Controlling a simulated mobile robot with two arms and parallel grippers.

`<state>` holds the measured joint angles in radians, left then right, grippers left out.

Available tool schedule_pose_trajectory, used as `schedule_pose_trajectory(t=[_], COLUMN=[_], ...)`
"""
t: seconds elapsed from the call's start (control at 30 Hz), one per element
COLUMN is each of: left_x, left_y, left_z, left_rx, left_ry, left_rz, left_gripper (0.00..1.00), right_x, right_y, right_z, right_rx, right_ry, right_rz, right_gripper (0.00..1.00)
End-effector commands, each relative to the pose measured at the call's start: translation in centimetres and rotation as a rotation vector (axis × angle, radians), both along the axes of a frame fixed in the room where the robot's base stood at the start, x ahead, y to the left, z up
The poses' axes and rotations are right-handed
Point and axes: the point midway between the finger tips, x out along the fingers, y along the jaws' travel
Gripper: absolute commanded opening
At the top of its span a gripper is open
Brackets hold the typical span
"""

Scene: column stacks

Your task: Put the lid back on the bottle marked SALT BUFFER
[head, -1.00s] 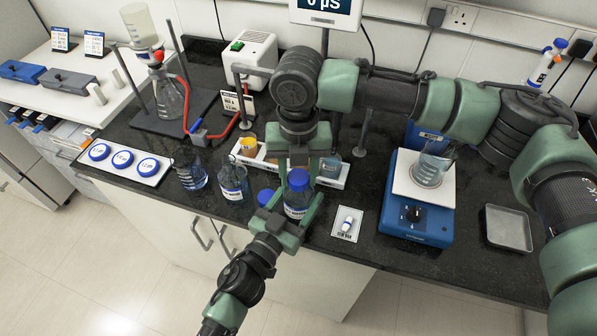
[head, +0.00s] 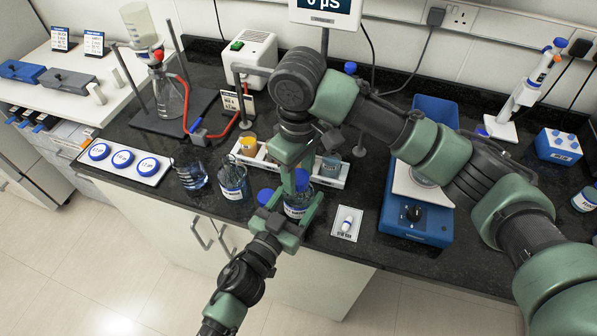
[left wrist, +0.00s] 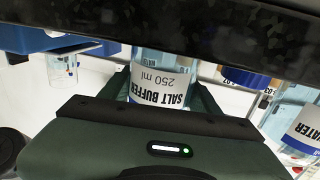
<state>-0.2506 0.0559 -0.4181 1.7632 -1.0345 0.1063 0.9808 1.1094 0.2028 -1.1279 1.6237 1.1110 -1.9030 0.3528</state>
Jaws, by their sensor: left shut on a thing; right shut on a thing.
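The SALT BUFFER bottle (head: 297,211) stands upright at the bench's front edge, clasped by my left gripper (head: 290,220), which comes in from the lower left. Its label also shows, inverted, in the left wrist view (left wrist: 162,85) between the fingers. The blue lid (head: 302,181) is at the bottle's mouth. My right gripper (head: 298,180) reaches down from above and is shut on the lid, partly hiding it. I cannot tell how tightly the lid sits.
Another blue cap (head: 265,196) shows just left of the held bottle. A glass bottle (head: 233,183) and a beaker (head: 190,174) stand farther left. A white rack (head: 330,178) is behind. A blue stirrer (head: 412,222) and a small card with a vial (head: 347,223) are to the right.

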Motion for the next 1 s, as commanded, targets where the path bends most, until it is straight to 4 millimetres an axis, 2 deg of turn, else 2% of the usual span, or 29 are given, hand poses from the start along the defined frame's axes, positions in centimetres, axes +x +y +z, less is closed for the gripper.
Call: schedule_pose_trajectory(t=[0.2, 0.4, 0.43, 0.57, 0.6, 0.67, 0.7, 1.0], left_x=[0.01, 0.00, 0.00, 0.00, 0.00, 0.00, 0.00, 0.00], left_y=[0.03, 0.02, 0.02, 0.01, 0.01, 0.01, 0.01, 0.01], left_z=[-0.04, -0.04, -0.04, -0.04, -0.04, -0.04, -0.04, -0.03], left_rx=[0.000, 0.000, 0.000, 0.000, 0.000, 0.000, 0.000, 0.000], left_ry=[0.001, 0.001, 0.001, 0.001, 0.001, 0.001, 0.001, 0.001], left_rz=[0.001, 0.000, 0.000, 0.000, 0.000, 0.000, 0.000, 0.000], left_gripper=[0.00, 0.00, 0.00, 0.00, 0.00, 0.00, 0.00, 0.00], right_x=[-0.10, 0.02, 0.03, 0.06, 0.06, 0.06, 0.06, 0.09], right_y=[0.15, 0.02, 0.02, 0.01, 0.01, 0.01, 0.01, -0.01], right_z=[-0.09, -0.05, -0.05, -0.04, -0.04, -0.04, -0.04, 0.17], right_rx=[0.003, 0.001, 0.001, 0.001, 0.001, 0.001, 0.001, 0.002], right_ry=[0.004, -0.001, -0.001, -0.002, -0.002, -0.002, -0.002, -0.003], right_rz=[-0.536, -0.962, -1.007, -1.004, -1.004, -1.003, -1.003, -1.001], right_gripper=[0.00, 0.00, 0.00, 0.00, 0.44, 0.61, 0.63, 0.63])
